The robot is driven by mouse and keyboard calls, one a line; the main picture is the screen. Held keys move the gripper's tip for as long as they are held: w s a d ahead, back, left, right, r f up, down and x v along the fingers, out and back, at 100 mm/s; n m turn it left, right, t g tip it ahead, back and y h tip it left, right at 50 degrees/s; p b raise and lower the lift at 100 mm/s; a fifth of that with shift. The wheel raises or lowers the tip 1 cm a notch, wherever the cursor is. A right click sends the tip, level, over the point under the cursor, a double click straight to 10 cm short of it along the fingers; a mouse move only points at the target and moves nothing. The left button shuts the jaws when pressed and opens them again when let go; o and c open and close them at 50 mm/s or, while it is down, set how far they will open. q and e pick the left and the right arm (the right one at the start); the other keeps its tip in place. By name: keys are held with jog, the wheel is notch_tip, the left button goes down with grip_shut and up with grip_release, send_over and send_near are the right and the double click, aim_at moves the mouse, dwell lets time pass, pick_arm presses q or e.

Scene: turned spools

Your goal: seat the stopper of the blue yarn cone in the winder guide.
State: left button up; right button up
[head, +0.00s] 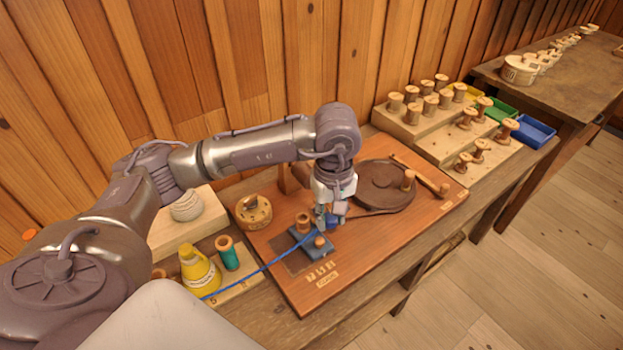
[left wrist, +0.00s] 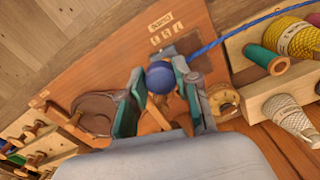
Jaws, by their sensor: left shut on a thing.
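My left gripper (head: 330,221) is shut on the blue stopper (head: 333,222), over the right side of the winder guide. In the left wrist view the stopper shows as a round blue ball (left wrist: 158,77) between the two fingers. The winder guide (head: 311,247) is a dark blue-grey block on the wooden board, with small wooden pieces on it. I cannot tell whether the stopper touches it. Blue yarn (head: 262,267) runs from the stopper to beside a yellow cone (head: 200,272) at lower left. I see no blue-wound cone. My right gripper is out of view.
The board carries a dark round disc (head: 383,187) and a round wooden piece (head: 253,211). A green spool (head: 228,253) stands beside the yellow cone. Stepped racks of spools (head: 420,125) and coloured trays (head: 533,131) lie at the back right.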

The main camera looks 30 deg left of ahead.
pick_arm(q)
jog(key=w+a+f+n, duration=0.2)
jog(key=a+f+n, duration=0.1)
jog(key=n, duration=0.3)
jog(key=w+a+f+n, duration=0.2)
jog(key=a+n, duration=0.2)
jog(key=n, duration=0.3)
jog(key=w+a+f+n+p, duration=0.1)
jog(key=w+a+f+n, duration=0.1)
jog(key=n, duration=0.4)
jog(key=shift+a+f+n, duration=0.3)
jog(key=shift+a+f, duration=0.5)
jog(key=shift+a, duration=0.25)
jog(key=shift+w+f+b, duration=0.1)
jog(key=shift+f+b, duration=0.45)
jog(key=shift+b, duration=0.05)
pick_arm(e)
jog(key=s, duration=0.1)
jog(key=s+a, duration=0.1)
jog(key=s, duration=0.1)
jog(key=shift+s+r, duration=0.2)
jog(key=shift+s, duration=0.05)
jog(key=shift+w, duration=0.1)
pick_arm(q)
jog(key=shift+f, duration=0.1)
